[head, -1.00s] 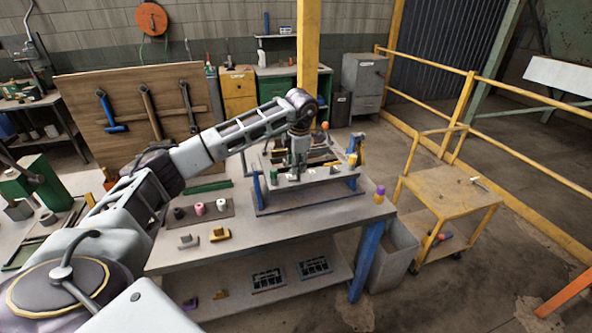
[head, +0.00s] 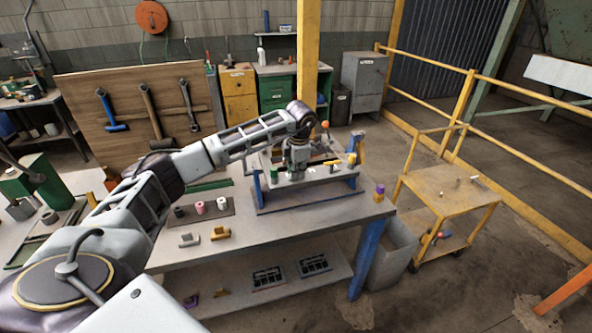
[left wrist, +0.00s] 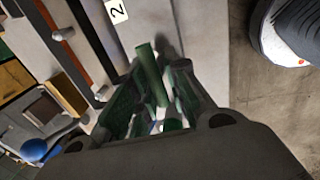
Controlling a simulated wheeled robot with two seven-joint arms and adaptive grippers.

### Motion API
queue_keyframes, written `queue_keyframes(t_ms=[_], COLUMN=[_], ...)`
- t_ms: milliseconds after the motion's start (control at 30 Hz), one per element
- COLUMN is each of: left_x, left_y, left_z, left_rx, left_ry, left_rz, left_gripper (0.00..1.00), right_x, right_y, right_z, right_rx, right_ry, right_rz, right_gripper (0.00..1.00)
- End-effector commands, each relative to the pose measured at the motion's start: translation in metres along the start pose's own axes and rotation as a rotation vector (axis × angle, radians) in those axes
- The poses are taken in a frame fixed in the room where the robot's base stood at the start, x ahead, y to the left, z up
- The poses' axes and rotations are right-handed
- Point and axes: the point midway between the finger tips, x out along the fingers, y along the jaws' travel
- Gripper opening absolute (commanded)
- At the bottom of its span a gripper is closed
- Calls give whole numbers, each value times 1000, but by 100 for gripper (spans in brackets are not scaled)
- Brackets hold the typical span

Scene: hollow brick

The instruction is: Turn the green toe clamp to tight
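The fixture (head: 310,190) stands on the grey workbench, a raised plate on blue end supports. My left gripper (head: 297,174) points down over its front part. A small green part (head: 274,173) shows just left of the gripper; I cannot tell if it belongs to the green toe clamp. In the left wrist view a green bar (left wrist: 148,72), seemingly the clamp's handle, rises between the two fingers of my left gripper (left wrist: 155,98). The fingers look apart, with gaps beside the bar. The clamp's lower part is hidden by the fingers. My right gripper is out of view.
A yellow part (head: 352,160) sits at the fixture's right end. A purple and yellow object (head: 379,193) stands at the workbench's right corner. A dark mat (head: 203,210) with small cylinders lies left of the fixture. A yellow cart (head: 450,190) stands to the right.

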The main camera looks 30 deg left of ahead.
Motion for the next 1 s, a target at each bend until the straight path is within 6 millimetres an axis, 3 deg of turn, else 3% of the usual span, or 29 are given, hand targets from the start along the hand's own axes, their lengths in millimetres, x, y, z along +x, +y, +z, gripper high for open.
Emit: queue_keyframes(t_ms=[533, 1000], left_x=[-3, -6], left_y=[5, 5], left_z=[-1, 0], left_rx=[-67, -354], left_ry=[7, 60], left_rz=[10, 11], left_gripper=[0, 0], right_x=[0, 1], right_y=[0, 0], right_z=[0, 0], right_rx=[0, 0], right_ry=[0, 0], right_rz=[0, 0], right_gripper=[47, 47])
